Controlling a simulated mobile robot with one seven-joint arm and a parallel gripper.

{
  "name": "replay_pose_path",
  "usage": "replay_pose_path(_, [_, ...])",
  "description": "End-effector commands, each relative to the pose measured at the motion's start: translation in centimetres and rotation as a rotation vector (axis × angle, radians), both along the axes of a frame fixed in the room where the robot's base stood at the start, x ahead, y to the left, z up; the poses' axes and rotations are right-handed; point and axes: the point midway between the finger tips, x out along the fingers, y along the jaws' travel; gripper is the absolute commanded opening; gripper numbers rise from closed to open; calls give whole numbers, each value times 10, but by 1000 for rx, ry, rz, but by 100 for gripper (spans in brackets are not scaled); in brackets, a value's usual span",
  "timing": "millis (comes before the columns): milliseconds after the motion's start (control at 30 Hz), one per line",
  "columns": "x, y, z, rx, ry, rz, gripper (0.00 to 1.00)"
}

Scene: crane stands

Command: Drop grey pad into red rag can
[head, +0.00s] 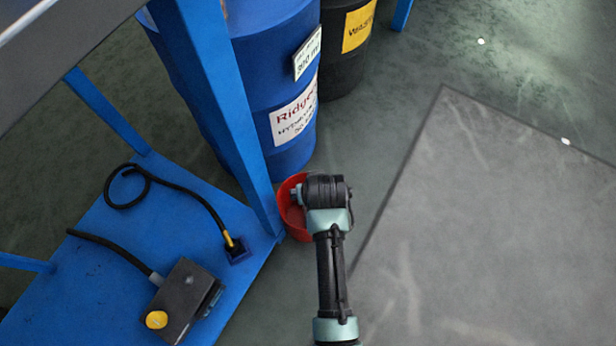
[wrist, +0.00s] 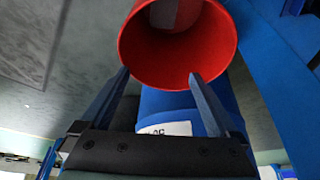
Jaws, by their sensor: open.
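The red rag can (head: 291,222) stands on the floor at the foot of the blue frame, partly hidden behind my wrist in the head view. In the wrist view the red can (wrist: 134,50) shows its open round mouth. A pale grey flat piece (wrist: 176,13) shows inside the can; it looks like the grey pad, but it is cut off by the top edge. My gripper (wrist: 159,76) is open, its fingers apart and empty at the can's near rim. I cannot tell whether they touch it. In the head view the fingers are hidden by my wrist.
A blue drum (head: 262,75) stands just behind the can, with a black drum (head: 343,75) beyond it. A blue stand (head: 75,245) at left carries a black box with a yellow knob (head: 185,300) and a black hose (head: 190,190). Floor at right is clear, with a grey mat (head: 500,230).

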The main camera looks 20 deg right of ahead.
Motion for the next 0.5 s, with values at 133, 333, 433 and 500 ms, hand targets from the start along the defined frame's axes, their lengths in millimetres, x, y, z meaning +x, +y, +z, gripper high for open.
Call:
replay_pose_path(133, [0,0,0,0,0,0,96])
replay_pose_path(333, [-4,1,12,0,0,0,96])
replay_pose_path(433, [-9,2,27,0,0,0,96])
replay_pose_path(500, [-14,3,39,0,1,0,96])
